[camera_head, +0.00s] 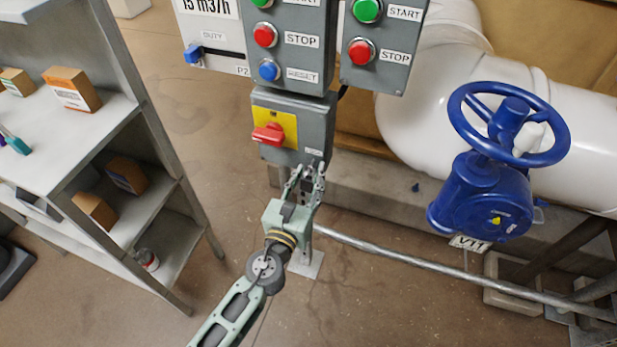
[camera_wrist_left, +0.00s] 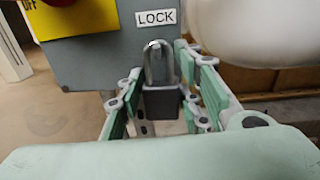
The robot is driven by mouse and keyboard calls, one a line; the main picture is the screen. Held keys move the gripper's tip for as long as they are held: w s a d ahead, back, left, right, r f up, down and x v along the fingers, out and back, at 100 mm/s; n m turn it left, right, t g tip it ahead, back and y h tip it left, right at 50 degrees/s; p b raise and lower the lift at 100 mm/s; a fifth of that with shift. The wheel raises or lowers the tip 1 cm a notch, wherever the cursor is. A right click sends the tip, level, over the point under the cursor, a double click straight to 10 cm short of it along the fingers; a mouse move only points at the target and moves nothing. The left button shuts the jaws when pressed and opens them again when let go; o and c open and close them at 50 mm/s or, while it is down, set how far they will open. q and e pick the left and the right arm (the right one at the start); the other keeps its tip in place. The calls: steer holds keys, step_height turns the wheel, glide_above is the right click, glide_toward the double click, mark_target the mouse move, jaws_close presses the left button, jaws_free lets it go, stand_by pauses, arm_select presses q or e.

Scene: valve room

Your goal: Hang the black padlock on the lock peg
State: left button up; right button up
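The black padlock (camera_wrist_left: 162,101) is upright in the left wrist view, its grey shackle (camera_wrist_left: 160,65) upward. The pale tip of the lock peg (camera_wrist_left: 154,45) shows at the top of the shackle, below the LOCK label (camera_wrist_left: 156,17). The shackle appears to hang around the peg. My left gripper (camera_wrist_left: 158,90) has one finger on each side of the padlock. A gap shows at the left finger; contact at the right finger is unclear. In the head view, the left gripper (camera_head: 305,178) is just below the grey switch box (camera_head: 290,152). My right gripper is not in view.
A red rotary switch (camera_head: 268,134) on a yellow plate sits left of the peg. Button panels (camera_head: 290,45) are above. A blue valve wheel (camera_head: 508,125) and white pipe stand right. A shelf (camera_head: 75,135) with boxes stands left.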

arm_select(q)
steer(key=shift+o, duration=1.3)
steer(key=shift+w+d, duration=0.1)
steer(key=v, duration=1.2)
steer(key=s+a+f+n+g+y, duration=0.2)
steer(key=a+f+n, duration=0.25)
steer(key=f, duration=0.55)
steer(key=s+a+f+n+g+y+p, duration=0.1)
steer(key=s+a+f+n+g, duration=0.15)
steer(key=f+n, duration=0.55)
steer(key=s+a+f+n+g+y, duration=0.1)
steer(key=a+f+n+g+y, duration=0.2)
steer(key=f, duration=0.8)
steer(key=s+a+f+n+g, duration=0.3)
steer(key=s+f+n, duration=0.3)
steer(key=s, duration=0.4)
steer(key=s+a+f+n+g, duration=0.2)
steer(key=s+a+f+n, duration=0.1)
steer(key=s+f+n, duration=0.4)
steer(key=s+a+f+n+g+p, duration=0.1)
steer(key=s+a+f+n+g, duration=0.2)
steer(key=s, duration=1)
step_height(320, 180, down, 4)
steer(key=n, duration=0.5)
steer(key=shift+g, duration=0.35)
